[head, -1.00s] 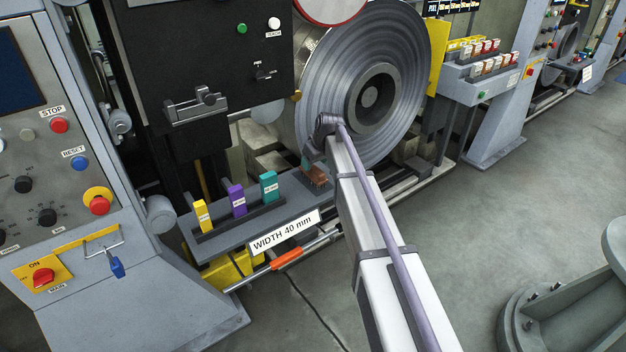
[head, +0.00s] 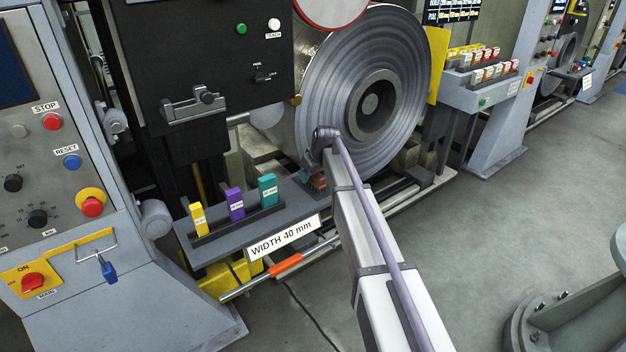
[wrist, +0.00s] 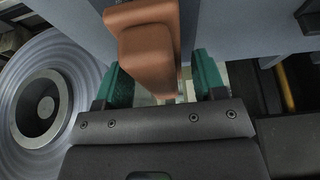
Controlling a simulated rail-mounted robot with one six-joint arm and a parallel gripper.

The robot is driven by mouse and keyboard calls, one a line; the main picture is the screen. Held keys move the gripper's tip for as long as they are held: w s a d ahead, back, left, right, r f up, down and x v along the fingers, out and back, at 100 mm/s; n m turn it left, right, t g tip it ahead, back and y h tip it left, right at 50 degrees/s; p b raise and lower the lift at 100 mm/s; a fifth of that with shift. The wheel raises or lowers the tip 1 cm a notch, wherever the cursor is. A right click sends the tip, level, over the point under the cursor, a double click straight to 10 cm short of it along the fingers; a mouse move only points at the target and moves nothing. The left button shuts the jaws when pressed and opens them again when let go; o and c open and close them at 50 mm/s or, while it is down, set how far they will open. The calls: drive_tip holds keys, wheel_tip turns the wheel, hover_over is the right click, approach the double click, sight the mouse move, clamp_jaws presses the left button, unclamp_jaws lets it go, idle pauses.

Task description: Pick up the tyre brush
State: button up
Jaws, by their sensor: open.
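The tyre brush looks like a brown block in the head view (head: 319,181), at the right end of the grey shelf, partly hidden by my arm. In the wrist view the brown brush (wrist: 147,50) is large and close, at upper centre. My gripper (wrist: 163,80) is open. Its two green fingers stand apart, one to each side of the brush's lower part in the picture. I cannot tell whether either finger touches it. In the head view my wrist hides most of the fingers.
The grey shelf (head: 215,238) also holds yellow (head: 198,219), purple (head: 235,204) and teal (head: 268,190) blocks in a dark rack. A large steel coil (head: 410,110) stands close behind my wrist. An orange-sleeved rod (head: 286,265) runs below the shelf. Open floor lies to the right.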

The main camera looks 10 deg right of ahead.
drive_tip(key=shift+c, duration=0.4)
drive_tip(key=c, duration=0.9)
drive_tip(key=shift+o, duration=0.2)
wheel_tip(320, 180, up, 11)
drive_tip(key=p, duration=1.1)
drive_tip(key=shift+f, duration=0.25)
